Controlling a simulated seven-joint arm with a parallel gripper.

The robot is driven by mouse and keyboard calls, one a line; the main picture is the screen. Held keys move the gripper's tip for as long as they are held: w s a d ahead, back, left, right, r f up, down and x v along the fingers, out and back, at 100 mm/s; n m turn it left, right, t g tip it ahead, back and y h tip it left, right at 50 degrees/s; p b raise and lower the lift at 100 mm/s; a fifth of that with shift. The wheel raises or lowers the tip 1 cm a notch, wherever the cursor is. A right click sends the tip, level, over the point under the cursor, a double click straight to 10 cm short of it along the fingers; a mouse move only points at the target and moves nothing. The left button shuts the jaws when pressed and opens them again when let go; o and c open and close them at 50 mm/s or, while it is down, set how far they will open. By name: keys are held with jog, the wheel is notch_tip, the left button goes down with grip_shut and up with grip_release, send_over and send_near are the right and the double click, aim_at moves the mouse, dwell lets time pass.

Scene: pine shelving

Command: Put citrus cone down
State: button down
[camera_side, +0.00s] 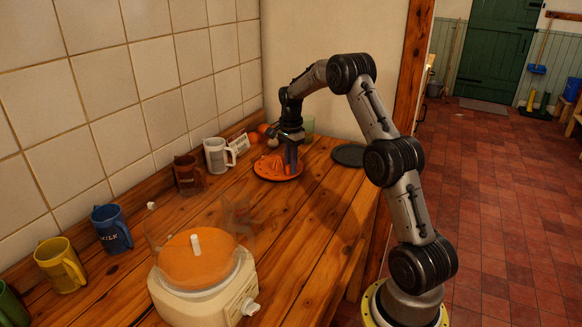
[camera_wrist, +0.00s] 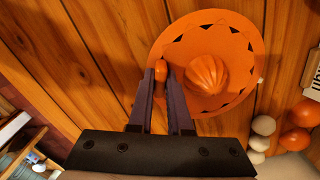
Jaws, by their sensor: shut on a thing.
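The citrus cone (camera_wrist: 210,72) is an orange ribbed dome on a round orange disc with a ring of dark toothed slots. In the side view the orange disc (camera_side: 270,175) is level, at or just above the wooden counter near the far wall. My gripper (camera_wrist: 161,72) points down at the disc's edge, beside the dome. Its two fingers are shut on a small orange upright piece at the rim, which looks like part of the cone. In the side view my gripper (camera_side: 290,160) partly covers the disc. I cannot tell whether the disc touches the counter.
A grey mug (camera_side: 217,155) and a brown mug (camera_side: 187,172) stand left along the tiled wall. Oranges (camera_wrist: 297,140) and pale eggs (camera_wrist: 263,125) lie near the disc. A dark round mat (camera_side: 348,155) is to the right. A cream appliance (camera_side: 200,290) stands in front.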

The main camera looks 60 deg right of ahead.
jog(key=shift+f, duration=0.3)
jog(key=shift+f, duration=0.15)
jog(key=c, duration=0.8)
grip_release()
jog(key=shift+c, duration=0.2)
